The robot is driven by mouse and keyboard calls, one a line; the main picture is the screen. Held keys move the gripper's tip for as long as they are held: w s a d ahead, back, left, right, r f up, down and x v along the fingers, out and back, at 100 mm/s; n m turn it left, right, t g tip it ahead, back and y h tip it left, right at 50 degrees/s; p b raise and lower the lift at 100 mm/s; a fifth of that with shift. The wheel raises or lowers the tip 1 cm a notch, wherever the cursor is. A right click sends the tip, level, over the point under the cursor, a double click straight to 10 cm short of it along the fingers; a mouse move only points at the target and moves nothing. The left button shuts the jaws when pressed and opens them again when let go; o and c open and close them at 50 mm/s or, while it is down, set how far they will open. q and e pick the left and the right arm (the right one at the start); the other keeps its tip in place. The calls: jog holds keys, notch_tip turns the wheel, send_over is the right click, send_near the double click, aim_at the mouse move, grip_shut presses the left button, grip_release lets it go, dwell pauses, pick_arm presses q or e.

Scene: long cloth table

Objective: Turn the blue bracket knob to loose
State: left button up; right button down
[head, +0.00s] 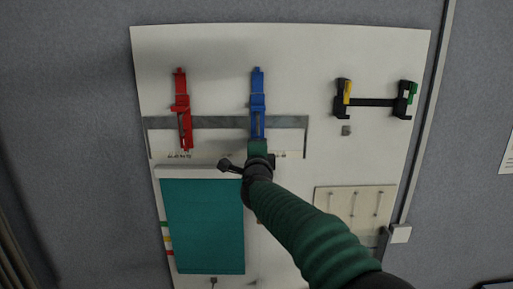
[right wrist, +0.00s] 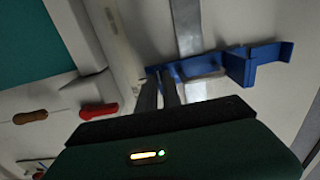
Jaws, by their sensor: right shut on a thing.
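The blue bracket (head: 257,100) is mounted upright on the white board, across a grey metal strip. It also shows in the right wrist view (right wrist: 250,68), lying sideways across the upper right. My right gripper (head: 258,150) is at the bracket's lower end in the head view. In the right wrist view its two dark fingers (right wrist: 160,88) are close together at the bracket's near end, shut on the knob. The knob itself is hidden by the fingers, so I cannot tell its turn. My left gripper is not in view.
A red bracket (head: 182,105) sits left of the blue one on the same metal strip (head: 220,123). A teal panel (head: 204,225) lies below. A black bar holder (head: 372,102) with yellow and green parts is at the upper right, above a small pale panel (head: 340,210).

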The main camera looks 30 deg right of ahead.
jog(key=shift+f, duration=0.2)
jog(key=c, duration=1.5)
grip_release()
jog(key=shift+w, duration=0.2)
jog(key=shift+d, duration=0.1)
jog(key=b+v, duration=0.4)
jog(key=v, duration=1.3)
jog(key=shift+w+d+f, duration=0.1)
jog(key=shift+w+d, duration=0.05)
jog(key=shift+d, duration=0.05)
